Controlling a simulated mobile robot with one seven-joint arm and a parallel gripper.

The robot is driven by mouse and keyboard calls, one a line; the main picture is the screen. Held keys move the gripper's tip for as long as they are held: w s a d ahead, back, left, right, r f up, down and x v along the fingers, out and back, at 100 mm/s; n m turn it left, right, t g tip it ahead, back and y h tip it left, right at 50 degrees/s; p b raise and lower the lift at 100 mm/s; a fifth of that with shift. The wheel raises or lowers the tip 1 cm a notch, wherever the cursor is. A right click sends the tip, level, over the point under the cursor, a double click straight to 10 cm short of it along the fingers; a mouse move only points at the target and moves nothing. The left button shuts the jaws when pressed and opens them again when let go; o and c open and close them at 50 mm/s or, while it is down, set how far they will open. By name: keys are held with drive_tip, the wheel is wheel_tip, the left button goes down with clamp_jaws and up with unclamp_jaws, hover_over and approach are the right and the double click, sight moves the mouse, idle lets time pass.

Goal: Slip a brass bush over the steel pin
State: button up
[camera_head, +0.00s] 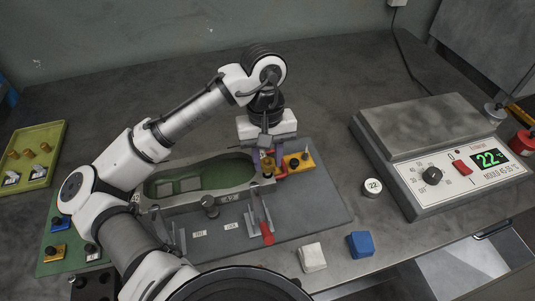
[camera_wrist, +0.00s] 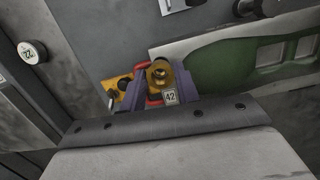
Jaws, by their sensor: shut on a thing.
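My gripper (camera_head: 267,160) is shut on a brass bush (camera_wrist: 160,73) at the right end of the sole mould (camera_head: 205,190). In the wrist view the bush sits between the purple fingers (camera_wrist: 158,92), its round hole facing the camera. A tag reading 42 (camera_wrist: 171,97) shows just below it. The bush also shows small in the head view (camera_head: 267,168). I cannot make out the steel pin with certainty; the bush and fingers cover the spot below them. I cannot tell whether the bush is around a pin or above it.
An orange block (camera_head: 299,162) with a dark knob stands right of my gripper. A red-handled clamp (camera_head: 267,234) stands in front of the mould. A yellow-green tray (camera_head: 40,150) at the left holds several brass pieces. A heater box (camera_head: 440,160) stands right. White and blue blocks (camera_head: 360,244) lie in front.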

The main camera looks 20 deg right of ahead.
drive_tip(key=shift+f, duration=1.15)
idle(0.8)
drive_tip(key=o, duration=1.5)
drive_tip(key=shift+r, duration=0.1)
wheel_tip(320, 180, up, 6)
drive_tip(key=p, duration=0.4)
drive_tip(key=shift+f+p, duration=0.25)
drive_tip(key=shift+p, duration=0.05)
drive_tip(key=shift+r, duration=1.2)
